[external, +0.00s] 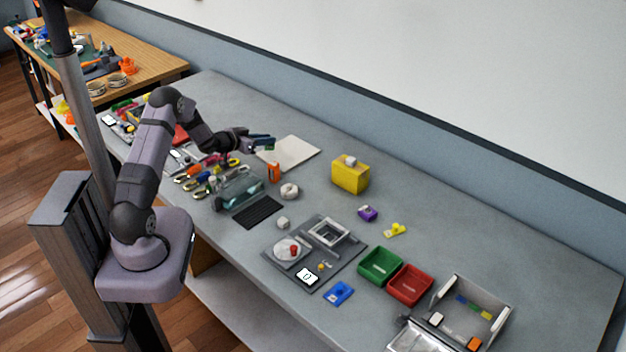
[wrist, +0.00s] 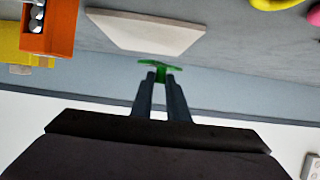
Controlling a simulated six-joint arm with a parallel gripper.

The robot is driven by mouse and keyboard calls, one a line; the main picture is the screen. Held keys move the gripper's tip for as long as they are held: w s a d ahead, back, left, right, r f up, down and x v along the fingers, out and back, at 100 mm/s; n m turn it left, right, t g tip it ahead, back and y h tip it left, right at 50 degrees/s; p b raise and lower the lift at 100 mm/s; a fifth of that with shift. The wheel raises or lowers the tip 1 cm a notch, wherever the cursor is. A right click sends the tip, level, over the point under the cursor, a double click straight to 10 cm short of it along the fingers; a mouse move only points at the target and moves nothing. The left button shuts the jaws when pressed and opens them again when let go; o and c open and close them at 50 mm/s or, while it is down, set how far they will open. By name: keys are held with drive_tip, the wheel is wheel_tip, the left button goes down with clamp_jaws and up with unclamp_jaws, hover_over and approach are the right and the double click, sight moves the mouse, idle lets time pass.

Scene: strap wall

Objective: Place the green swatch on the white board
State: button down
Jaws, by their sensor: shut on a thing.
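My gripper (external: 268,144) is shut on the green swatch (wrist: 160,66), which shows as a small green piece between the fingertips in the wrist view. In the external view the swatch is a small green spot at the fingertips, partly hidden by them. The white board (external: 290,153) lies flat on the grey table. My gripper is at the board's back left side, seemingly above the table. In the wrist view the board (wrist: 145,32) is just beyond the swatch, and a gap shows between them.
An orange block (external: 274,172) stands near the board's front edge, with a white ring (external: 289,191) beside it. A yellow box (external: 350,174) stands to the right. Several hand tools (external: 205,180) lie left of the board. The table behind the yellow box is clear.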

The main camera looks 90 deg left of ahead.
sight(266, 147)
drive_tip(key=shift+f+p, duration=0.4)
drive_tip(key=shift+f, duration=1.75)
drive_tip(key=shift+f, duration=0.2)
drive_tip(key=c, duration=1.7)
unclamp_jaws()
drive_tip(key=shift+r, duration=0.15)
drive_tip(key=shift+r, duration=0.15)
drive_tip(key=shift+s+d, duration=0.2)
drive_tip(key=shift+s, duration=0.05)
drive_tip(key=b+v, duration=0.2)
drive_tip(key=v, duration=0.9)
drive_tip(key=shift+s+d, duration=0.15)
drive_tip(key=shift+d, duration=0.05)
